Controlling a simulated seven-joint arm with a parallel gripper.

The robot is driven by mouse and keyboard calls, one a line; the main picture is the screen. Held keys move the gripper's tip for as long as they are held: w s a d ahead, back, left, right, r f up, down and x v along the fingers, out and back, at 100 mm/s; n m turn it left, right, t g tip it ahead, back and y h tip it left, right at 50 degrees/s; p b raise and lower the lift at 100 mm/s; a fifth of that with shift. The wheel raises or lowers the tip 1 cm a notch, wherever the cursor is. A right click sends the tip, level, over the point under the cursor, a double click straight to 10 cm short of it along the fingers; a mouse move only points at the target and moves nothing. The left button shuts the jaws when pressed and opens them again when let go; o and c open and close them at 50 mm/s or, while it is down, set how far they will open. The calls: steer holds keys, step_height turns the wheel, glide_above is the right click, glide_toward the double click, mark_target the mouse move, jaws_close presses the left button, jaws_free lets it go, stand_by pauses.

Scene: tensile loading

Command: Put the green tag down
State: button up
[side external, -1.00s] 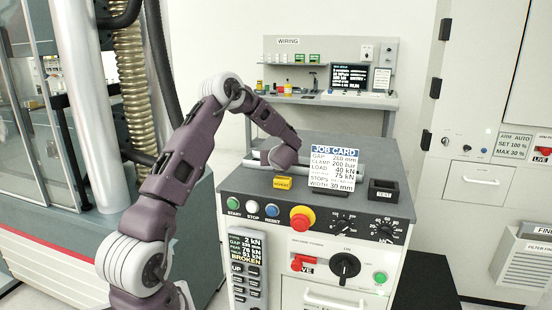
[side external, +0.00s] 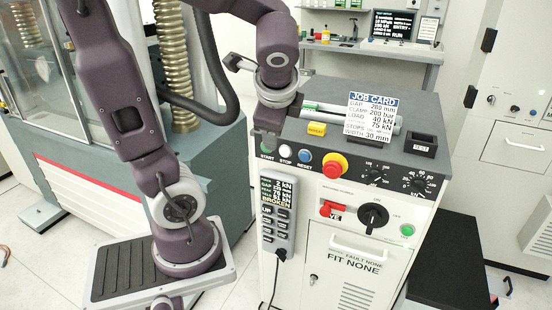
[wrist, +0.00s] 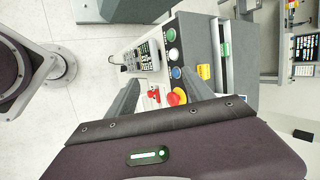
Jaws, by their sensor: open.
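A small green piece, seemingly the green tag (side external: 310,106), lies at the left end of the pale bar on the grey console top. It also shows in the wrist view (wrist: 226,49), beside the long pale bar. My gripper (wrist: 163,84) is open, with its two grey fingers spread and nothing seen between them. In the side view my wrist hangs over the left edge of the console, left of the green piece and apart from it; the fingers are hard to make out there.
A job card (side external: 372,117) stands upright on the console top (side external: 330,92), with a yellow REPEAT tag (side external: 317,129) and a black tray (side external: 420,146) nearby. A red emergency knob (side external: 334,165) and several buttons line the front. A handset (side external: 277,215) hangs at the left corner.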

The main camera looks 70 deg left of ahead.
steer(key=s+d+n+t+h, duration=0.1)
steer(key=s+d+n+h, duration=0.2)
steer(key=d, duration=0.4)
steer(key=s+d+n+t+h, duration=0.2)
steer(key=s+d+n+h, duration=0.1)
steer(key=d, duration=0.5)
steer(key=shift+s+d+r+n+h, duration=0.15)
steer(key=shift+s+r+n+h, duration=0.1)
steer(key=shift+s+n+h, duration=0.25)
